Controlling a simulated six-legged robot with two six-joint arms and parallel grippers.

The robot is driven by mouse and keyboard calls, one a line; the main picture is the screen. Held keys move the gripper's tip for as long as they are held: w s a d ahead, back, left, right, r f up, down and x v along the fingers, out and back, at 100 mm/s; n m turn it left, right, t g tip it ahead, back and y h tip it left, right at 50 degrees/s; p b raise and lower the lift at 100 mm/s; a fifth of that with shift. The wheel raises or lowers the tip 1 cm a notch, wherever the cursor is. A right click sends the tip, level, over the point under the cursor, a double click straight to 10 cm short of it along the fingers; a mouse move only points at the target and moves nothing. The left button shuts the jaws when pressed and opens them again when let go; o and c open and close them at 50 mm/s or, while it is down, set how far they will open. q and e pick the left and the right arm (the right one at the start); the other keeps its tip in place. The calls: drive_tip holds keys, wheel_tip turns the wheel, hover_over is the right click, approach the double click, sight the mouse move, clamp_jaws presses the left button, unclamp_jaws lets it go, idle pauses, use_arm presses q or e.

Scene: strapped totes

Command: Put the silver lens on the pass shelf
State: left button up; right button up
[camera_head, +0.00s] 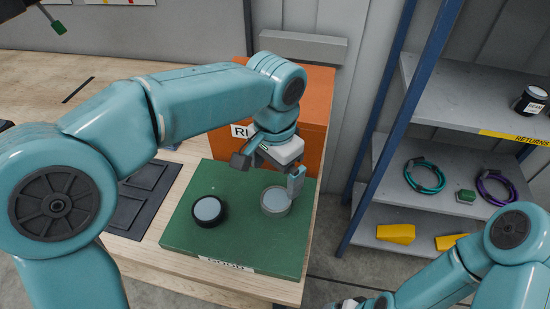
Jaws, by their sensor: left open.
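The silver lens (276,200), a short round lens with a pale grey rim, stands on the green mat (235,245) at its right side. A black-rimmed lens (208,210) stands to its left on the same mat. My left gripper (268,172) is open above the mat; its right finger overlaps the silver lens's far right edge in the picture. I cannot tell whether they touch. Only a small part of my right gripper (352,303) shows at the bottom edge; its fingers are hidden. No shelf with a readable pass label shows.
At right, a blue-posted rack has a grey upper shelf (450,105) with a yellow returns label and a dark jar (532,100). Its lower shelves hold teal and purple coils and yellow pieces. An orange bin (310,110) stands behind the mat. A dark tray (140,200) lies left.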

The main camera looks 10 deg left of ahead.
use_arm(q)
drive_tip(key=shift+r, duration=1.8)
drive_tip(key=shift+s, duration=0.1)
